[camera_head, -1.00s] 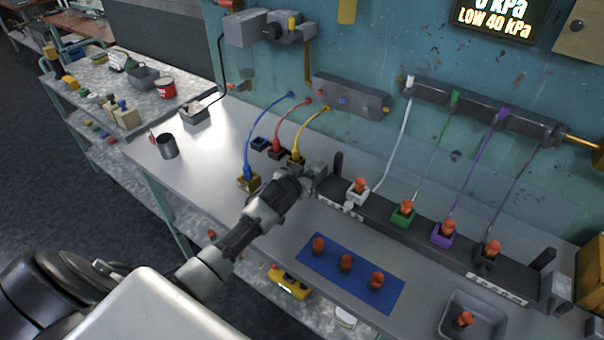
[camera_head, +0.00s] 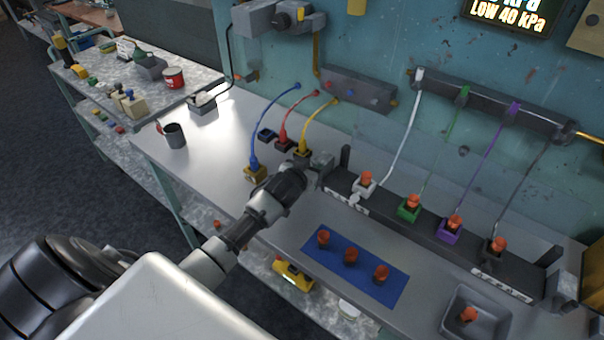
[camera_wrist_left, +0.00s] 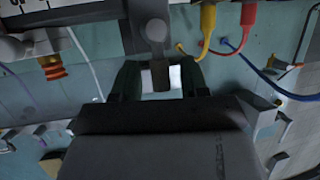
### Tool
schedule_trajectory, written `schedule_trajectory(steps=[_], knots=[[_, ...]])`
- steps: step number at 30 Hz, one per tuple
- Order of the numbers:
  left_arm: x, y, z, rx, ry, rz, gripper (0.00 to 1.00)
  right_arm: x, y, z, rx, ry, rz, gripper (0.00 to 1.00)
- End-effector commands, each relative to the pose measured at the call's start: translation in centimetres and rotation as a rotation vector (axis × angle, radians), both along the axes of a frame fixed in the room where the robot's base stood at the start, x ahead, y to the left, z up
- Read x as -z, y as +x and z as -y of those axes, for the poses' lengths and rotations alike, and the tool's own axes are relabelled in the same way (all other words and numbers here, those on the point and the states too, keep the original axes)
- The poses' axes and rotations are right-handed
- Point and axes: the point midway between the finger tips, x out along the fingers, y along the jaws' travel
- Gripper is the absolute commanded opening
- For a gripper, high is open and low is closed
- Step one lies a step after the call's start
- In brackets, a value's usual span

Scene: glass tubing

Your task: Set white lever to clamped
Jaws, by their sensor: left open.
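The white station (camera_head: 364,184) is a small white block with an orange-red stopper and a white tube, at the left of the dark rail (camera_head: 400,219). A small pale knob (camera_head: 354,199) shows at its front; I cannot tell whether it is the white lever or how it is set. My left gripper (camera_wrist_left: 161,78) is open. In the wrist view its fingers stand either side of a short dark bar below a rounded grey part (camera_wrist_left: 154,30); contact is unclear. In the head view its tips are largely hidden beside the grey rail end (camera_head: 321,161). My right gripper is out of view.
Green (camera_head: 409,207), purple (camera_head: 451,229) and black (camera_head: 493,250) stations line the rail. Blue, red and yellow tubes hang behind my gripper. A blue mat (camera_head: 330,274) with three orange stoppers and a grey tray (camera_head: 482,331) lie in front. A mug (camera_head: 174,136) stands left.

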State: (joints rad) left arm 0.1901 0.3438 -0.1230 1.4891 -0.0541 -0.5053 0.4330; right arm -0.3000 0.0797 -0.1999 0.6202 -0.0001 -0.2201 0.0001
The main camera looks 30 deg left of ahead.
Motion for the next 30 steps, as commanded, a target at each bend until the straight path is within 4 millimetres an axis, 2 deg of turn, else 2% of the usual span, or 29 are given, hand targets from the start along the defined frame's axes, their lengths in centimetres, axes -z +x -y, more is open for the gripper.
schedule_trajectory(steps=[12,16,21,30], knots=[[-2.4,-6.5,0.8,0.001,0.000,-0.001,0.44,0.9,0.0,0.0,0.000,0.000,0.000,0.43],[-3.1,-8.1,1.0,0.001,0.000,-0.001,0.44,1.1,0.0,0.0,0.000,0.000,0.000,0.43],[-3.6,-9.2,1.1,0.000,0.001,-0.002,0.44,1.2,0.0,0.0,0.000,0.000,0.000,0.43],[-3.8,-9.3,1.2,0.000,0.001,-0.001,0.44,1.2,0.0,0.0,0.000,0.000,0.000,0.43]])
